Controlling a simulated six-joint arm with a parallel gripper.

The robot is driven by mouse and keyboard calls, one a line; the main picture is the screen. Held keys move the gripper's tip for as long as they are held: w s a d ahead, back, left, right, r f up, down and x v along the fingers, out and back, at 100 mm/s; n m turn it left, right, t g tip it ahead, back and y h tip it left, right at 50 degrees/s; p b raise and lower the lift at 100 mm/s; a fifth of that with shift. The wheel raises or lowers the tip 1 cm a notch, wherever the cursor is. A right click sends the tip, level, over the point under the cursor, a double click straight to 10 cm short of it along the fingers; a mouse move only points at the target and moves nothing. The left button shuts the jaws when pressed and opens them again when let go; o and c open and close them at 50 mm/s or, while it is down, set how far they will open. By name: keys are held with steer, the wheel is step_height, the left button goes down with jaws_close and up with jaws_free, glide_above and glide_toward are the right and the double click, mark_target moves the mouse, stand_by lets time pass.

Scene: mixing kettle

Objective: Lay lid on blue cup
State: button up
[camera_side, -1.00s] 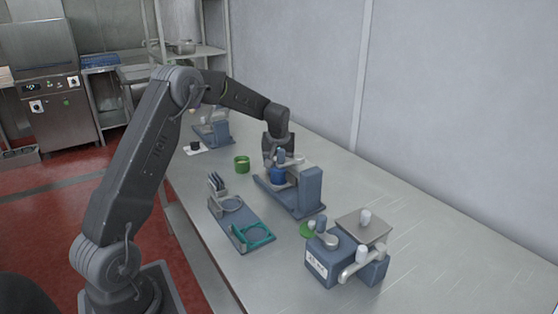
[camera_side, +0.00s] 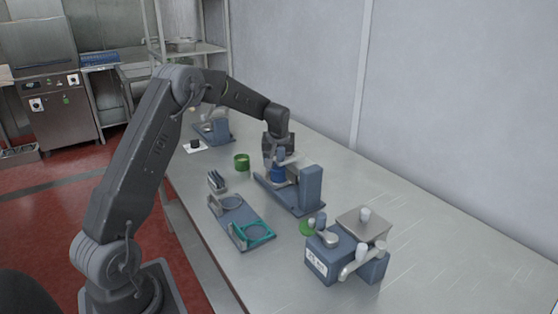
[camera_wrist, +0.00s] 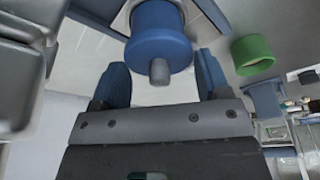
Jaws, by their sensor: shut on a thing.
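My gripper (camera_side: 279,160) points down at the blue-grey stand right of the table's middle, and its fingers (camera_wrist: 160,78) are on either side of a blue round lid with a grey knob (camera_wrist: 159,70). The blue cup (camera_side: 278,174) sits on the stand directly under my gripper. In the wrist view the blue lid (camera_wrist: 160,50) faces the camera and hides most of what lies beyond it. The contact of the fingers on the lid is not clear, nor whether the lid touches the cup.
A green cup (camera_side: 242,161) stands left of the stand, and shows in the wrist view (camera_wrist: 252,55). A green lid (camera_side: 307,228) lies beside a labelled blue box (camera_side: 330,262).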

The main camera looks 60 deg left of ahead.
steer(key=o, duration=1)
steer(key=shift+c, duration=0.2)
steer(key=shift+r, duration=0.1)
steer(key=shift+c, duration=0.3)
steer(key=shift+r, duration=3.45)
